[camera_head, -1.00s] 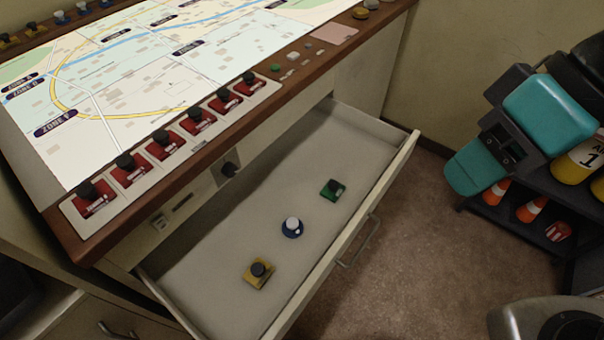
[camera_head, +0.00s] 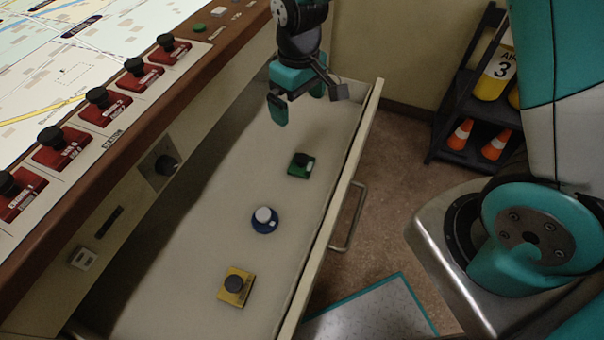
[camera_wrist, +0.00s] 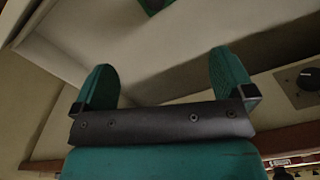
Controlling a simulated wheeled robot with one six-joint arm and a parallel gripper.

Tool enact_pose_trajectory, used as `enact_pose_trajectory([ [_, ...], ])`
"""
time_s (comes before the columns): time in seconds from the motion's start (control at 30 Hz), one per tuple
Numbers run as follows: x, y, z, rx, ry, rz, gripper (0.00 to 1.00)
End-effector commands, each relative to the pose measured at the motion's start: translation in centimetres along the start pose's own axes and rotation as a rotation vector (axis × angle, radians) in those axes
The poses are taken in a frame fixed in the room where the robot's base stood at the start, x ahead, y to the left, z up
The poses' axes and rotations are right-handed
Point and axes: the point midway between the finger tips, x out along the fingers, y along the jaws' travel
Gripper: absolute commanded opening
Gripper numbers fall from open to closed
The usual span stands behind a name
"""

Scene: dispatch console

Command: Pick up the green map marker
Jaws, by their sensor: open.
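The green map marker (camera_head: 301,165) is a small green square base with a black knob. It lies in the far part of the open drawer (camera_head: 205,250). In the wrist view, part of a green thing, likely the marker (camera_wrist: 152,5), shows at the top edge, beyond the fingers. My gripper (camera_head: 298,103) hangs over the far end of the drawer, behind and above the marker, apart from it. Its two teal fingers are spread with nothing between them; they also show in the wrist view (camera_wrist: 160,80).
A blue round marker (camera_head: 264,220) and a yellow square marker (camera_head: 235,287) lie nearer in the drawer. The console edge (camera_head: 120,145) with red markers runs along the left. The drawer front with its handle (camera_head: 350,217) bounds the right. A dark shelf (camera_head: 465,120) with cones stands beyond.

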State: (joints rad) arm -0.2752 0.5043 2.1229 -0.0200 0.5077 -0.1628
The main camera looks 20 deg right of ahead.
Motion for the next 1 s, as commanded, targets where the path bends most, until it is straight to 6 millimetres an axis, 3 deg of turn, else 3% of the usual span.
enact_pose_trajectory([
  [0.03, 1.3, 0.3, -0.2, 0.001, -0.006, 0.009, 1.0],
  [0.17, 3.3, 0.6, -0.4, 0.001, -0.013, 0.017, 1.0],
  [0.5, 10.8, 0.7, -0.1, 0.002, -0.014, 0.016, 1.0],
  [0.63, 12.8, 0.8, -0.1, 0.003, -0.012, 0.016, 1.0],
  [0.87, 14.4, 0.8, 0.0, 0.003, -0.011, 0.016, 1.0],
  [1.0, 16.6, 0.8, 0.5, 0.003, -0.014, 0.015, 1.0],
])
